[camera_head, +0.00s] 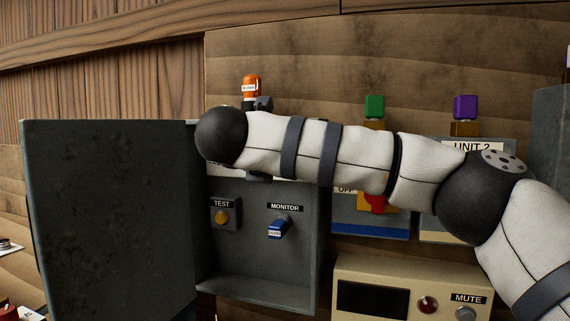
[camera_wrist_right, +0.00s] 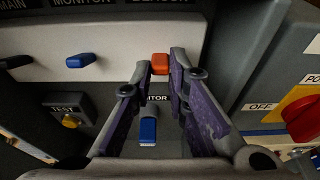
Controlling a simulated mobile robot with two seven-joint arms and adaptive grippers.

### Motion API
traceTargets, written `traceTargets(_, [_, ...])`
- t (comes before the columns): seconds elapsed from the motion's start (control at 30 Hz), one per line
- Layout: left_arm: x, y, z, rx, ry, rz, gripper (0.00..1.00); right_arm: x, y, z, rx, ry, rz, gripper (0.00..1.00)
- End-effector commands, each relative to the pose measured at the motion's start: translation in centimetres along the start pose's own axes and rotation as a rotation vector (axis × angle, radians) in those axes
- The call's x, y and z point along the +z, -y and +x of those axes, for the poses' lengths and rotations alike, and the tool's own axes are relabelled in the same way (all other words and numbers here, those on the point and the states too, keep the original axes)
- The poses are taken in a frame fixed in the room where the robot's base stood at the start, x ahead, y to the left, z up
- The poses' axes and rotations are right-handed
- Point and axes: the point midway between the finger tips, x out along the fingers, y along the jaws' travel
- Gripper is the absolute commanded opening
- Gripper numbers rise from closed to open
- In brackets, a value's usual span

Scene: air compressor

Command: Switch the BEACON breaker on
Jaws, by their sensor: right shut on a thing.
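In the right wrist view the BEACON breaker's orange lever (camera_wrist_right: 160,59) stands on the white breaker strip (camera_wrist_right: 115,72), below the BEACON label. My right gripper (camera_wrist_right: 161,68) is shut on this lever, with a fingertip at each side. I cannot tell from this angle whether the lever is up or down. The blue MONITOR breaker lever (camera_wrist_right: 80,60) is to its left, apart from the fingers. In the head view my right arm crosses in front of the breaker box (camera_head: 265,287) and hides the breakers and most of the gripper. My left gripper is not in view.
The box's open door (camera_head: 110,215) stands at the left. Below the strip are the TEST button (camera_head: 221,217) and the blue-handled MONITOR switch (camera_head: 278,229). A red rotary switch (camera_wrist_right: 303,113) is close on the right. A beige MUTE unit (camera_head: 395,268) is at lower right.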

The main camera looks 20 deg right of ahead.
Motion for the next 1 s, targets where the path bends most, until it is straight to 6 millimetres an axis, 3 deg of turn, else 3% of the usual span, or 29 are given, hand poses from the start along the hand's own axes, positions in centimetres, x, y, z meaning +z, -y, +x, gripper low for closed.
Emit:
traceTargets(0.43, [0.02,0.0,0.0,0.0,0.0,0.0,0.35,1.12,-0.02,0.09,-0.001,-0.228,0.001,0.0])
traceTargets(1.0, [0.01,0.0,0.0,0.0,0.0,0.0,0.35,1.31,-0.02,0.13,0.0,-0.268,0.0,0.0])
